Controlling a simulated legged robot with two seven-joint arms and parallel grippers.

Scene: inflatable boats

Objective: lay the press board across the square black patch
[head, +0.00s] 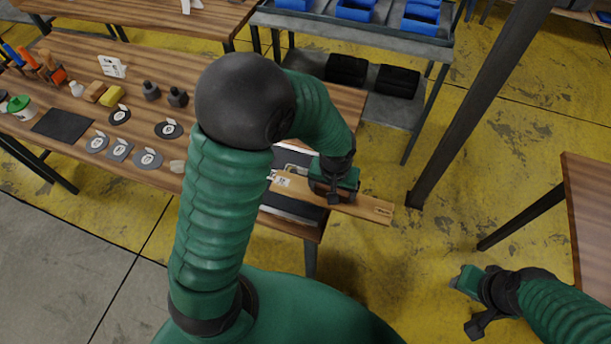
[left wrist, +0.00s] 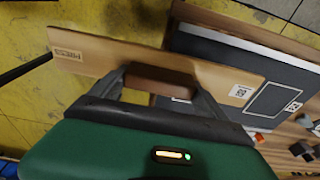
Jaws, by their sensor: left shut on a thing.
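The press board is a long pale wooden plank (head: 372,207) with a brown handle block (left wrist: 160,82). My left gripper (head: 335,192) is shut on that handle. The plank slants over the right end of the wooden table, its right end past the table edge. It also shows in the left wrist view (left wrist: 218,78), above or against a dark grey panel (left wrist: 205,50) with a white outlined area. Whether they touch, I cannot tell. I cannot make out for certain which dark area is the square black patch. My right gripper (head: 470,303) is open and empty at lower right.
The table's left part holds a black mat (head: 62,125), several labelled grey discs (head: 148,158), dark weights (head: 177,97) and a yellow block (head: 112,96). A metal cart (head: 425,48) with blue bins stands behind. A dark post (head: 480,105) rises at right; yellow floor lies between.

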